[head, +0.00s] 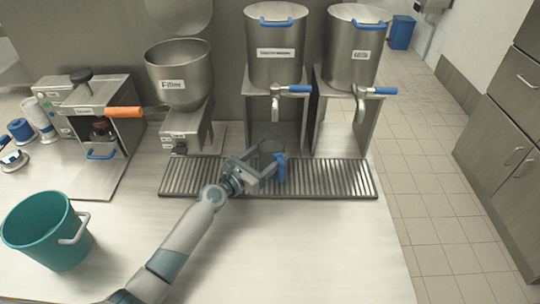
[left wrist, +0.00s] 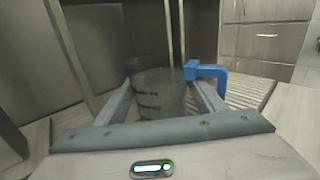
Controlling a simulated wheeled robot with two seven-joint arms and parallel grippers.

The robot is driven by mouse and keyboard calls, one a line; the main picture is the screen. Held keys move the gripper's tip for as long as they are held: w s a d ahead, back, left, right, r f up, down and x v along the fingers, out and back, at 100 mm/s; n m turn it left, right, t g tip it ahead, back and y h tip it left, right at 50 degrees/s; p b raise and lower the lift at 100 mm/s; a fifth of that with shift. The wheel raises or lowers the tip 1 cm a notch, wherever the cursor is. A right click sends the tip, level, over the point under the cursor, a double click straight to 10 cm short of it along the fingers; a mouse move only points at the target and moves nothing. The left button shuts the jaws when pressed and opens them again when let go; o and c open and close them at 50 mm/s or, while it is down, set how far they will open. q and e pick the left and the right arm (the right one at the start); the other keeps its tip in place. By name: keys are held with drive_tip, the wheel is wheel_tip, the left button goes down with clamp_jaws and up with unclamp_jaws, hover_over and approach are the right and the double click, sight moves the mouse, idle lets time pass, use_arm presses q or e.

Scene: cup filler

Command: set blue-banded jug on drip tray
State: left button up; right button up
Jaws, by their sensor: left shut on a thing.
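My left gripper (head: 262,172) is shut on a clear jug (head: 270,148) with a blue handle, over the slatted drip tray (head: 330,178). The jug also shows between the fingers in the left wrist view (left wrist: 158,92), upright, with dark bands or marks on its side and the blue handle on its right. It is below the spout of the left tall steel dispenser. I cannot tell whether its base touches the slats. My right gripper is not in view.
Two steel dispensers (head: 275,55) (head: 355,55) with blue-handled taps stand behind the tray. A hopper labelled filling (head: 180,78) and a press with an orange handle (head: 98,125) stand left. A teal bucket (head: 45,235) is front left.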

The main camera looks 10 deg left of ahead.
use_arm(q)
drive_tip(key=shift+f, duration=0.15)
drive_tip(key=o, duration=1.4)
drive_tip(key=shift+c, duration=0.2)
drive_tip(key=shift+r, duration=0.25)
drive_tip(key=v, duration=1.2)
drive_tip(key=shift+b, duration=0.4)
